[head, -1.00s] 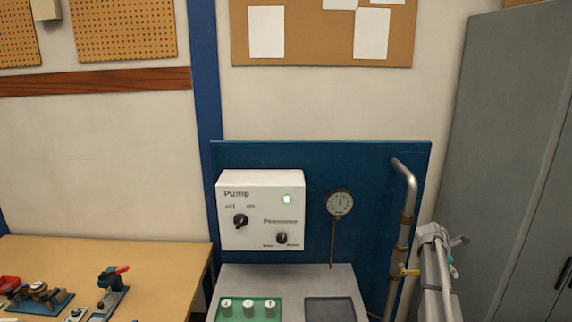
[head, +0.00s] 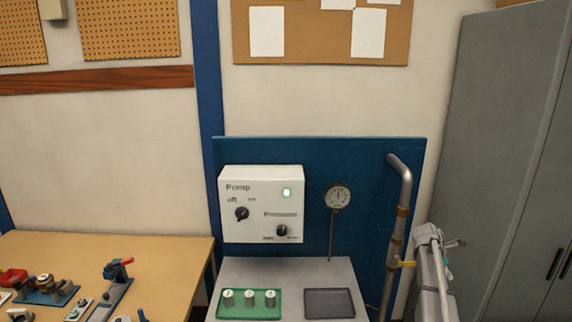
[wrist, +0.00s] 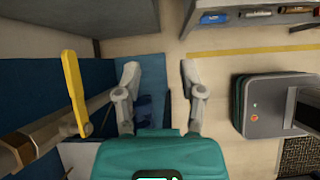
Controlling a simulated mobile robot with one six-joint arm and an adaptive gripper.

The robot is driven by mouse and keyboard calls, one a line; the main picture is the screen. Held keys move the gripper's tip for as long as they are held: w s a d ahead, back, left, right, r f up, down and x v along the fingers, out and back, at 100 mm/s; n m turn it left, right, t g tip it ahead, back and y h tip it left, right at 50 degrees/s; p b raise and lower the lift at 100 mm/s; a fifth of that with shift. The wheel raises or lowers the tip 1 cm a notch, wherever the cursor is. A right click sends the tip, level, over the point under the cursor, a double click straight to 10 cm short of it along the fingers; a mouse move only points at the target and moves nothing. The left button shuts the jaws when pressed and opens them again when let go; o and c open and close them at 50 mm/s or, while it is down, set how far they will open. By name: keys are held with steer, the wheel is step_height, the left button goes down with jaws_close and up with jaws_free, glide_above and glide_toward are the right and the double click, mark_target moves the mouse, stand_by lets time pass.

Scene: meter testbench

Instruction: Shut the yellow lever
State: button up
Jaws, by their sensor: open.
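The yellow lever (head: 406,264) sits on the vertical metal pipe (head: 404,200) at the right of the blue panel, sticking out to the right from the pipe. In the wrist view the lever (wrist: 74,92) is a long yellow bar beside the pipe (wrist: 40,135), at the left. My gripper (wrist: 161,70) is open and empty, its fingers to the right of the lever and apart from it. In the head view my arm (head: 433,275) stands just right of the lever; the fingers cannot be made out clearly there.
A white pump box (head: 262,205) with knobs and a green light and a round gauge (head: 338,196) are on the blue panel (head: 320,150). A grey cabinet (head: 500,170) stands at the right. A wooden bench (head: 150,255) with tools is at the left.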

steer(key=s+a+f+m+y+b, duration=0.2)
steer(key=s+a, duration=0.6)
steer(key=a, duration=0.4)
steer(key=s+a+f+m+y+b, duration=0.2)
steer(key=s+a+f+m+b, duration=0.2)
steer(key=a, duration=0.9)
steer(key=s+a+f+m+y+b, duration=0.3)
steer(key=s+a+f+m, duration=0.4)
steer(key=s+a+m, duration=0.4)
steer(key=shift+s+a, duration=0.75)
steer(key=shift+a, duration=0.35)
steer(key=shift+o, duration=0.4)
